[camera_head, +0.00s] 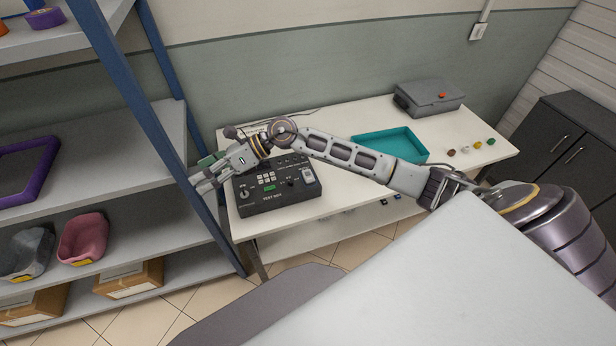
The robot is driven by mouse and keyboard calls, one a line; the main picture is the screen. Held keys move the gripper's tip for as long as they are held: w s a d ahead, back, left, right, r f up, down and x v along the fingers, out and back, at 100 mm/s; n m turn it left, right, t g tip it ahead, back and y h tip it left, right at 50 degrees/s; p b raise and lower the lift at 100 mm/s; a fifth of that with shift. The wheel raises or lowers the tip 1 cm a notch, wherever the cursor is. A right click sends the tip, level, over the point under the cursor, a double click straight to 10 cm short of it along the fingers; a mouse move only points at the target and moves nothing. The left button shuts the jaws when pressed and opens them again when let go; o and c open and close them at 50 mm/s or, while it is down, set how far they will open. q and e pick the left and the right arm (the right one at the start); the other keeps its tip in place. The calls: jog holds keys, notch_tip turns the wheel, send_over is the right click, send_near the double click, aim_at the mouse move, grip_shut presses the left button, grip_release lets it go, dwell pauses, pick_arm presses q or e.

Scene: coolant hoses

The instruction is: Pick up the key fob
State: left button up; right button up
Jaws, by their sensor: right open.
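I cannot make out a key fob for certain. A small pale object with a dark patch (309,176) sits at the right end of the dark grey test box (280,202); it may be the fob or part of the box. My right arm reaches across the table from the right. My right gripper (204,178) is open, left of the test box and close to the blue shelf post. It is well left of the pale object, and I see nothing held in it. My left gripper is not in view.
The white table (350,118) also carries a teal tray (424,157), a grey case (430,98) and several small coloured pieces (464,149) at its right. A blue shelf post (150,120) stands close to my right gripper. Pink (84,238) and grey bins stand on the shelves.

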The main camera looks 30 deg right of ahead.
jog(key=d+f+n+g+h, duration=0.2)
jog(key=d+f+n+h, duration=0.1)
jog(key=d+f+h, duration=0.15)
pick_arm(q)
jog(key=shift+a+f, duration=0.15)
pick_arm(e)
jog(key=n+g+h, duration=0.1)
jog(key=n+h, duration=0.1)
jog(key=h, duration=0.8)
send_over(305, 175)
jog(key=shift+f+y, duration=0.25)
jog(key=shift+f, duration=0.2)
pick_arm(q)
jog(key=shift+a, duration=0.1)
pick_arm(e)
notch_tip(305, 175, down, 8)
jog(key=shift+f+p, duration=0.15)
jog(key=shift+p, duration=0.2)
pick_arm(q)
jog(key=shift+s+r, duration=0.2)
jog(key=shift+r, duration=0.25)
pick_arm(e)
jog(key=shift+f, duration=0.2)
